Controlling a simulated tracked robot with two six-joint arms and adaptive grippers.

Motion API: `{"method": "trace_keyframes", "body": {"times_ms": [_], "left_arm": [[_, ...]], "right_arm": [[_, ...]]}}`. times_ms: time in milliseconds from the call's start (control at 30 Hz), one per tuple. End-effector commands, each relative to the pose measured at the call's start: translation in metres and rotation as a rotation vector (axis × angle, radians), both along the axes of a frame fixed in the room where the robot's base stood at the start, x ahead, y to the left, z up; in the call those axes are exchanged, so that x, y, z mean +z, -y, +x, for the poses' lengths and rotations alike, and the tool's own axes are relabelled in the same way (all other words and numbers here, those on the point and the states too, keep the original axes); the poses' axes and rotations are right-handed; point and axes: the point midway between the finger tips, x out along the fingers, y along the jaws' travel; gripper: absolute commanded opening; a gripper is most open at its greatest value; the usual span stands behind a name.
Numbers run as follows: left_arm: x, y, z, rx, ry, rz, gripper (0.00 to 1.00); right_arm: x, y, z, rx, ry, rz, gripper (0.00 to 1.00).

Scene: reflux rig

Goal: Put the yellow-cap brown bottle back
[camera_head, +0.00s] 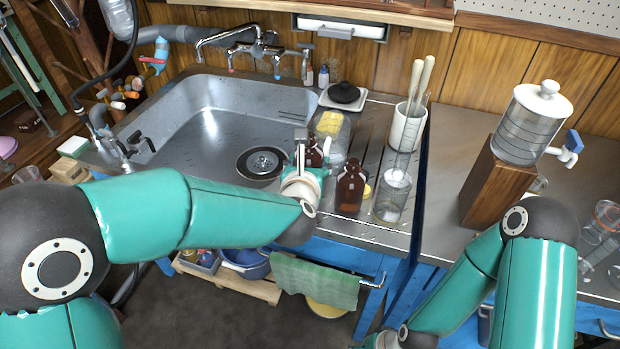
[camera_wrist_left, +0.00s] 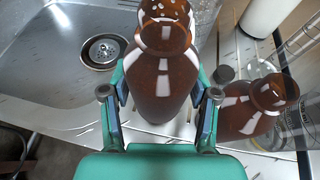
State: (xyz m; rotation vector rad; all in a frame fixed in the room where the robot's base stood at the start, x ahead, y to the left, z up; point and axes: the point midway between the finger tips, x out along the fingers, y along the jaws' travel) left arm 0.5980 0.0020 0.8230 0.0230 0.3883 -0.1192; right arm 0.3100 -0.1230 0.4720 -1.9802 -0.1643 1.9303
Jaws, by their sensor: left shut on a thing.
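My left gripper (camera_head: 310,166) is over the worktop at the sink's right front corner. In the left wrist view its two fingers (camera_wrist_left: 161,95) are shut on a brown glass bottle (camera_wrist_left: 160,75), one on each side of it. This bottle shows partly behind the gripper in the head view (camera_head: 313,152). No yellow cap shows on its open-looking neck. A second brown bottle (camera_head: 350,188) stands upright to the right, apart from the gripper; it also shows in the left wrist view (camera_wrist_left: 255,108). A small yellow piece (camera_head: 367,190), perhaps a cap, shows beside it.
A glass beaker (camera_head: 391,196) stands right of the second bottle. A clear container with a yellow part (camera_head: 331,122) stands behind. A white pot with rods (camera_head: 407,127) and a black-topped scale (camera_head: 343,95) are farther back. The sink (camera_head: 205,115) lies left.

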Motion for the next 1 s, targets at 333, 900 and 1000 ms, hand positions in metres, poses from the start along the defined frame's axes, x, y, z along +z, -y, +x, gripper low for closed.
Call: {"method": "trace_keyframes", "body": {"times_ms": [333,900,1000], "left_arm": [[-0.037,0.0,0.0,0.0,0.001,0.001,0.04],[-0.038,-0.001,0.0,0.001,-0.001,0.0,0.85],[-0.038,-0.001,0.0,0.001,-0.001,0.0,0.85]], "right_arm": [[-0.008,0.0,0.0,0.0,0.0,0.0,0.59],[-0.01,0.0,0.0,0.0,0.0,0.0,0.59],[-0.01,0.0,0.0,0.0,0.0,0.0,0.59]]}}
